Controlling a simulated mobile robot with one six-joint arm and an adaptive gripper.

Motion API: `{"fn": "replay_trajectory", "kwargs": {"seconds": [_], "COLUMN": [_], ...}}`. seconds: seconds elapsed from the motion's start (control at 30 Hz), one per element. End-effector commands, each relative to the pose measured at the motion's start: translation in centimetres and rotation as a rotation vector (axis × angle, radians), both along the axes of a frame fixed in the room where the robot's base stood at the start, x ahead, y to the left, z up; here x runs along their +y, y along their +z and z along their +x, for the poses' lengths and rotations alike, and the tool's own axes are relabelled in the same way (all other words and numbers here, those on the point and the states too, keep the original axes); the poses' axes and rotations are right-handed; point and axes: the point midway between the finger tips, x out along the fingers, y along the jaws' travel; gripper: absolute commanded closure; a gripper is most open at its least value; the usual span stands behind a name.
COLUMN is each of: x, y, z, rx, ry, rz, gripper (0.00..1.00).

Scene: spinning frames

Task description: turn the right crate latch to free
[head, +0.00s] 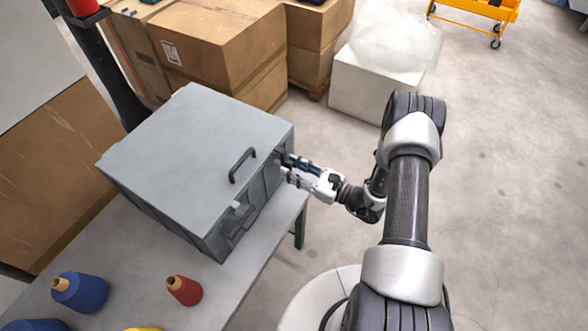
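A grey metal crate (190,140) with a closed lid sits on the table. A dark handle (243,165) stands on its lid near the front edge. One latch (237,222) shows on the front face toward the lower corner. My gripper (281,166) reaches in from the right, its fingertips at the upper end of the front face, close to or touching it. The right latch is not clearly visible; my fingers cover that spot. I cannot tell whether the fingers are closed on anything there.
The grey table (150,275) holds a red spool (184,291) and a blue spool (80,293), with a yellow one at the bottom edge. Cardboard boxes (215,45) and a white wrapped block (372,88) stand behind. The floor to the right is open.

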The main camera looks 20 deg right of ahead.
Motion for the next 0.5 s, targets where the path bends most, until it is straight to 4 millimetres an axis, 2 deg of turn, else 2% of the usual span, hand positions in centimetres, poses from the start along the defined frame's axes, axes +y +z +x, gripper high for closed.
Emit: {"fn": "replay_trajectory", "kwargs": {"seconds": [0.2,0.5], "x": [-0.03,-0.04], "y": [0.02,0.01], "z": [0.01,-0.01], "rx": [0.000,0.000], "ry": [0.000,0.000], "rz": [0.000,0.000], "gripper": [0.70,0.90]}}
